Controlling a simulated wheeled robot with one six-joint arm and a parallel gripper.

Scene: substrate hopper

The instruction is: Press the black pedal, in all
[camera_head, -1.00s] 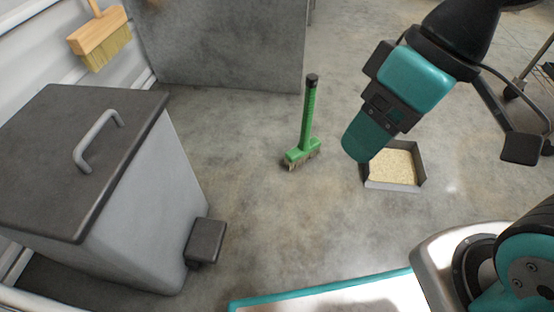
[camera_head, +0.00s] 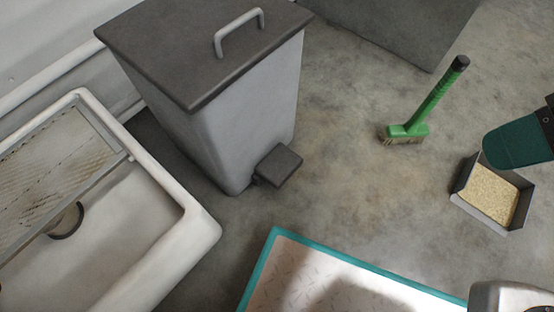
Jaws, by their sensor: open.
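The black pedal (camera_head: 279,166) sticks out low from the front of a grey bin (camera_head: 225,125), close to the floor. The bin has a dark lid (camera_head: 205,45) with a grey handle, and the lid lies shut. My gripper (camera_head: 500,148) shows only in part at the right edge, as a dark teal rounded end. It is open, though the gap between its fingers cannot be made out. It is well to the right of the pedal, apart from it, and seen over the tray of pale grains. Nothing touches the pedal.
A green brush (camera_head: 425,110) stands on the floor right of the bin. A dark tray (camera_head: 519,210) holds pale grains. A white basin (camera_head: 195,222) stands at left. A teal-edged plate (camera_head: 262,265) lies in front. Floor between pedal and brush is clear.

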